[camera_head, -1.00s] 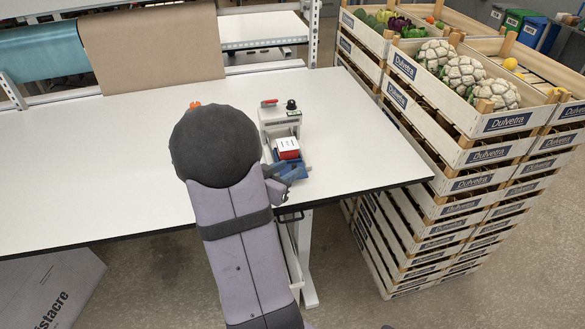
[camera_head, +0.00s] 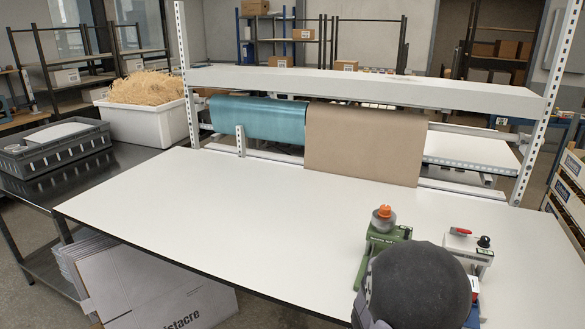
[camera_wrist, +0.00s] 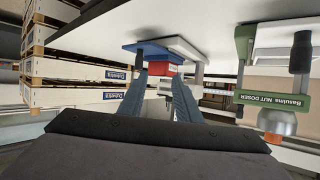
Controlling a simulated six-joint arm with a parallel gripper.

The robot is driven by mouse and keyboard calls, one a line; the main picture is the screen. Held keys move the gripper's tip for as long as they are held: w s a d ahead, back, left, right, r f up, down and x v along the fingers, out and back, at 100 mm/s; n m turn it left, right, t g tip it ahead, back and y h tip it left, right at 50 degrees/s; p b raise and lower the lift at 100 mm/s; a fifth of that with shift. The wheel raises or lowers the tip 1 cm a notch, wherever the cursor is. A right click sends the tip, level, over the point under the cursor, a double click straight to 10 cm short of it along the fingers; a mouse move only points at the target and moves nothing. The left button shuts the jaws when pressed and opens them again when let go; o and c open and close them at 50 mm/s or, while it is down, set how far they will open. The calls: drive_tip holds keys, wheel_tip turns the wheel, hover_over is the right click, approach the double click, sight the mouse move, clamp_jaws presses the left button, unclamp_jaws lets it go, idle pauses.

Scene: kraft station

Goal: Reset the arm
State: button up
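My gripper (camera_wrist: 160,78) shows in the wrist view as two ribbed blue-grey fingers. They stand apart with only background between them, so it is open and empty. In the head view the dark round joint of my arm hides the gripper. Beyond the fingertips in the wrist view is a blue stand (camera_wrist: 142,48) with a red-fronted block (camera_wrist: 158,70). I cannot tell exactly how far it is from the fingers. The white device with a red lever (camera_head: 466,243) is partly behind my arm in the head view.
A green nut doser (camera_head: 380,243) with an orange top stands close left of my arm; it shows at right in the wrist view (camera_wrist: 270,97). The white table (camera_head: 230,215) is clear to the left. A shelf (camera_head: 360,87) spans the back. Stacked crates (camera_wrist: 80,68) stand nearby.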

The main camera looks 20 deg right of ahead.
drive_tip(key=w+a+n+t+y, duration=0.2)
drive_tip(key=w+a, duration=0.3)
drive_tip(key=w, duration=0.1)
drive_tip(key=w+a+n+t+y, duration=0.2)
drive_tip(key=w+a+n+t, duration=0.1)
drive_tip(key=w+a, duration=0.2)
drive_tip(key=w+a+n+t+y, duration=0.2)
drive_tip(key=w+a, duration=0.3)
drive_tip(key=w, duration=0.3)
drive_tip(key=shift+w+a+f+n+y, duration=0.15)
drive_tip(key=shift+a+n+y, duration=0.1)
drive_tip(key=shift+n+y, duration=0.25)
drive_tip(key=a+y, duration=0.1)
drive_tip(key=a, duration=0.1)
drive_tip(key=a+f+n, duration=0.1)
drive_tip(key=a, duration=0.1)
drive_tip(key=a+y, duration=0.1)
drive_tip(key=a, duration=0.1)
drive_tip(key=shift+f+n+y, duration=0.2)
drive_tip(key=shift+n+y, duration=0.1)
drive_tip(key=shift+n, duration=0.1)
drive_tip(key=s+a+f+n+g+y, duration=0.4)
drive_tip(key=s+a, duration=0.6)
drive_tip(key=a, duration=0.3)
drive_tip(key=s+a+f+n+g, duration=0.2)
drive_tip(key=s+a+n+g, duration=0.1)
drive_tip(key=s, duration=1.1)
drive_tip(key=shift+g, duration=0.8)
